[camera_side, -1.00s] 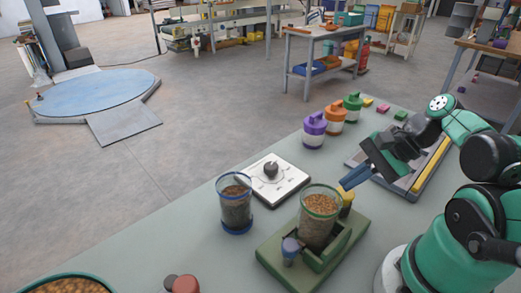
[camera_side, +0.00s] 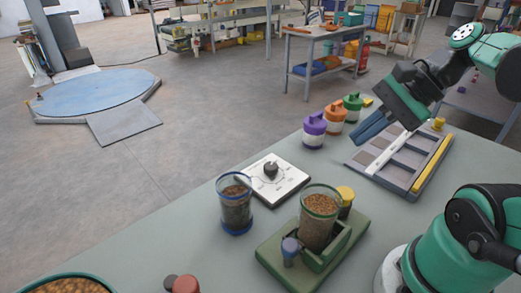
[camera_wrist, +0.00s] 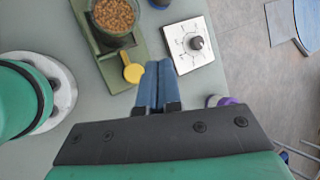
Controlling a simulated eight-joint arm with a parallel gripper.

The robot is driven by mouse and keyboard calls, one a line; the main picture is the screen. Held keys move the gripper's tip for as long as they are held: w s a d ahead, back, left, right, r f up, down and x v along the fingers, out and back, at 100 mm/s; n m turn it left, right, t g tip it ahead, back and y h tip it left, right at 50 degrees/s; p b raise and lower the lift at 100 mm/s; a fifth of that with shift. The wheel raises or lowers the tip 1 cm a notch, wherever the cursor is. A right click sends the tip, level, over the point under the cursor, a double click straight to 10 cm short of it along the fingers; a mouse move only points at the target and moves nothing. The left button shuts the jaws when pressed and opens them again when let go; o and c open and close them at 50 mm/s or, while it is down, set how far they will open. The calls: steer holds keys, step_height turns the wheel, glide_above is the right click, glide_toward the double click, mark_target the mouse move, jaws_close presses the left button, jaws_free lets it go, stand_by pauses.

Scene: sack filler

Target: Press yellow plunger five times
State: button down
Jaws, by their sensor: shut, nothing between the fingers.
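The yellow plunger (camera_side: 345,193) stands at the back corner of a green base (camera_side: 268,252), beside a clear jar of brown grain (camera_side: 319,222) set in that base. It also shows in the wrist view as a yellow knob (camera_wrist: 133,73) on a short stem. A blue-grey plunger (camera_side: 290,248) stands at the base's front corner. My gripper (camera_side: 361,141) is shut and empty, raised above the table behind the yellow plunger and apart from it. In the wrist view its blue fingers (camera_wrist: 157,72) are together, just right of the yellow knob.
A blue-rimmed jar (camera_side: 236,205) and a white dial box (camera_side: 272,180) stand left of the base. Purple (camera_side: 314,131), orange (camera_side: 333,120) and green (camera_side: 352,107) lidded containers line the far edge. A grey tray (camera_side: 379,170) lies at right.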

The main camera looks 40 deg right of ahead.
glide_toward(343, 192)
steer(key=w+a+f, duration=0.1)
steer(key=w, duration=0.1)
steer(key=w+a+f, duration=0.2)
steer(key=shift+a, duration=0.1)
steer(key=shift+f, duration=0.55)
stand_by(1.8)
steer(key=shift+f, duration=0.4)
steer(key=shift+s+a+f, duration=0.1)
steer(key=shift+f, duration=0.9)
stand_by(0.9)
stand_by(0.4)
steer(key=shift+s+a+r, duration=0.15)
steer(key=shift+a+r, duration=0.05)
steer(key=shift+r, duration=0.35)
steer(key=shift+s+a+r, duration=0.15)
steer(key=shift+r, duration=0.35)
stand_by(1.1)
